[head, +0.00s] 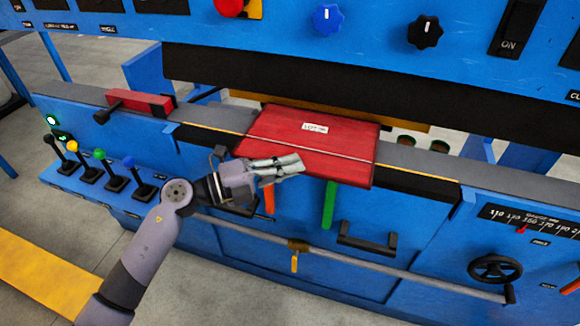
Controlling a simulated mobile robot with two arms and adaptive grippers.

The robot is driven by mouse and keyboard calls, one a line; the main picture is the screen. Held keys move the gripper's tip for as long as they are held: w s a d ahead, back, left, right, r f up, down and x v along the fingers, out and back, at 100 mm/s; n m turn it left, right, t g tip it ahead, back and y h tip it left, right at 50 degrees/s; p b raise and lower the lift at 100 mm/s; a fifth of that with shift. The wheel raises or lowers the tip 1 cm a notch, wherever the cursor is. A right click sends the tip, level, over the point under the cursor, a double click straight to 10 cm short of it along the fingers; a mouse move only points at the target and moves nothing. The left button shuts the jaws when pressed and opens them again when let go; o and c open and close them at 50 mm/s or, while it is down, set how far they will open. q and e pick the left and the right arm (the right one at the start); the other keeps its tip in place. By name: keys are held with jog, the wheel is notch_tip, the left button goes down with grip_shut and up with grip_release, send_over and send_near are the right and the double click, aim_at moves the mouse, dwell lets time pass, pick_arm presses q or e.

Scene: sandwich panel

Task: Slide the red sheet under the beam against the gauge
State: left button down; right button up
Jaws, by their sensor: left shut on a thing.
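The red sheet (325,145) lies on the grey bed of the blue machine in the head view. It carries a white label, and a thin pale line crosses it. Its front edge overhangs the bed, and its far edge lies close to the dark beam (330,85). An orange-brown strip (405,127), possibly the gauge, shows below the beam and behind the sheet; whether they touch is unclear. My left gripper (288,163) is shut on the sheet's front left part. The fingers hide some of that edge. My right gripper is out of view.
A red block with a black knob (140,101) sits on the bed at left. Several levers (90,170) stand at front left. Green (329,205) and orange handles hang below the sheet. A black pull handle (367,243), long rod and handwheel (495,268) are lower right.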

pick_arm(q)
jog(key=shift+w+f, duration=0.2)
jog(key=shift+w, duration=0.05)
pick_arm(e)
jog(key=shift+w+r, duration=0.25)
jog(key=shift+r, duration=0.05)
pick_arm(q)
jog(key=shift+s+r, duration=0.1)
jog(key=shift+w, duration=0.4)
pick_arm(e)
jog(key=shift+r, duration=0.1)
pick_arm(q)
jog(key=c, duration=1.7)
grip_release()
jog(key=shift+o, duration=0.2)
jog(key=shift+f, duration=0.2)
